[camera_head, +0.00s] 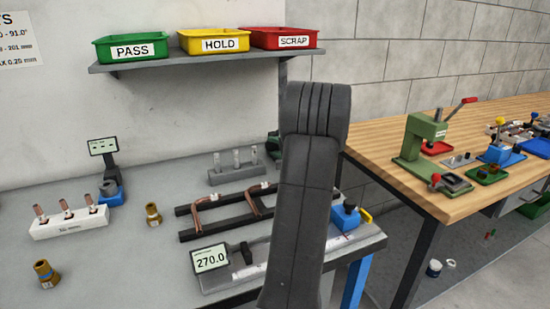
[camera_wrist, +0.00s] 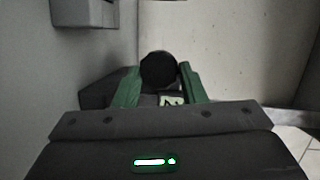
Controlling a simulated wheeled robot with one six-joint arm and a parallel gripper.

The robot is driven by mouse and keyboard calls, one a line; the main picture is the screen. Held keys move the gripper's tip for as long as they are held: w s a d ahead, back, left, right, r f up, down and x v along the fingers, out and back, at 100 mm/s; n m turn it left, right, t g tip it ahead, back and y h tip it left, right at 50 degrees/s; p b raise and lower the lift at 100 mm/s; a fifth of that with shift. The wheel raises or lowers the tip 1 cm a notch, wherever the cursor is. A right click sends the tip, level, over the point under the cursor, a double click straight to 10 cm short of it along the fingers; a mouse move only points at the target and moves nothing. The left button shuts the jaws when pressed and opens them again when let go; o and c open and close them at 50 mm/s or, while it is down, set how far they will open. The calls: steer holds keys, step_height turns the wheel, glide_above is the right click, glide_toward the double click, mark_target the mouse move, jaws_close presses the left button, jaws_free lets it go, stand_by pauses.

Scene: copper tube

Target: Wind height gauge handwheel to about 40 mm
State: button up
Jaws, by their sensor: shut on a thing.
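In the wrist view, my gripper (camera_wrist: 158,84) has its green fingers on either side of a dark round knob, which looks like the handwheel (camera_wrist: 158,66). The gripper is shut on it. A small pale display (camera_wrist: 171,99) with part of a digit shows between the fingers; its full reading is hidden. In the head view, my dark arm stands in front of the grey bench and hides the handwheel and most of the height gauge. A small dark green part shows at the arm's left edge, and I cannot tell what it is.
A grey bench (camera_head: 120,250) holds a dark rail frame (camera_head: 228,206), a display reading 270.0 (camera_head: 210,258), brass fittings (camera_head: 152,214) and a white block with copper tubes (camera_head: 70,225). PASS, HOLD and SCRAP bins stand on a shelf (camera_head: 160,61) above. A wooden bench (camera_head: 385,140) is at right.

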steer(key=m+b, duration=0.1)
steer(key=m+y+b, duration=0.1)
steer(key=m, duration=0.1)
steer(key=m+b, duration=0.2)
steer(key=shift+f+t+y, duration=0.3)
steer(key=shift+f+t, duration=0.05)
steer(key=shift+t, duration=0.05)
stand_by(0.3)
steer(key=o, duration=1)
steer(key=shift+d, duration=0.1)
steer(key=shift+r, duration=0.1)
steer(key=o, duration=0.5)
steer(key=r, duration=0.7)
steer(key=shift+w+a+r+p, duration=0.2)
steer(key=shift+a+r+p, duration=0.05)
steer(key=shift+r+p, duration=0.1)
steer(key=shift+s+d+r, duration=0.2)
steer(key=shift+r, duration=0.4)
steer(key=shift+s+d+r, duration=0.15)
steer(key=shift+s+r, duration=0.05)
steer(key=shift+r, duration=0.4)
steer(key=c, duration=0.5)
steer(key=shift+w, duration=0.15)
